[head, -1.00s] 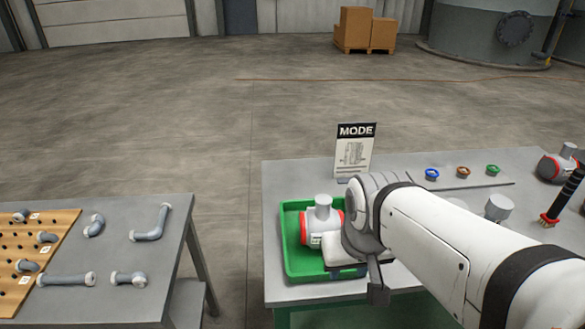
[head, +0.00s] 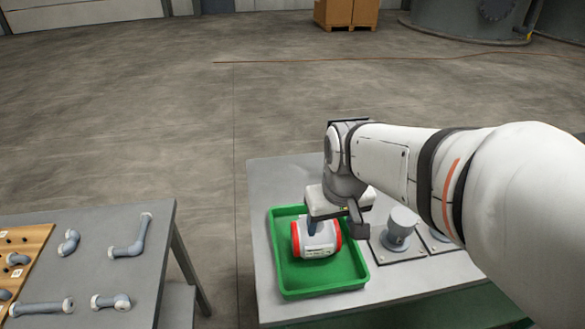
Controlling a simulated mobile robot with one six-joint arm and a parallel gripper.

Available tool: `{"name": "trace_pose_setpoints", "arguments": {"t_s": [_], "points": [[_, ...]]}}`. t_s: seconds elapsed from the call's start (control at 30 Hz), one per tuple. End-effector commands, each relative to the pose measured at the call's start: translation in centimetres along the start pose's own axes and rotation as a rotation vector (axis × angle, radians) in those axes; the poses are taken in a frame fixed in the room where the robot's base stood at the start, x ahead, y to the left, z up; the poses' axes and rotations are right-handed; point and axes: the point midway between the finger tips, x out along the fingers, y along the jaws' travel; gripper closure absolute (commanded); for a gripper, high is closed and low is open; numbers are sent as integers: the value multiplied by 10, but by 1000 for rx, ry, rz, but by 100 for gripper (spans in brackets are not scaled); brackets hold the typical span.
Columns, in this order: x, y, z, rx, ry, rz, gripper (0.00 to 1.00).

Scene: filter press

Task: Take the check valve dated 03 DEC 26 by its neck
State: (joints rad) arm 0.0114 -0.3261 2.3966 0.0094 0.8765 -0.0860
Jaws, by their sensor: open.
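A check valve (head: 316,243), grey with red end rings, lies in the green tray (head: 290,286) on the right-hand table. A label shows on its body, too small to read, so I cannot tell its date. My gripper (head: 318,226) is over this valve from above, with a finger beside the neck. The neck is mostly hidden by the gripper. The gripper is open, and I cannot tell whether it touches the valve.
My arm hides the right part of this table. The left table (head: 85,255) holds several pipe pieces and a wooden pegboard (head: 24,250). A gap of bare floor separates the tables.

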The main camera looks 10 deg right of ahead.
Motion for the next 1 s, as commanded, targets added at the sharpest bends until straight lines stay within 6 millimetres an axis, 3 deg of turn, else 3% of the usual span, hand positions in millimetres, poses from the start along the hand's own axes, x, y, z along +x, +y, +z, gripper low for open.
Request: {"name": "trace_pose_setpoints", "arguments": {"t_s": [0.1, 0.3, 1.0], "points": [[-5, 5, -35, -49, -39, -11, 36], [4, 11, -69, -107, -69, -24, 36], [81, 1, -78, -122, -77, -29, 36]]}}
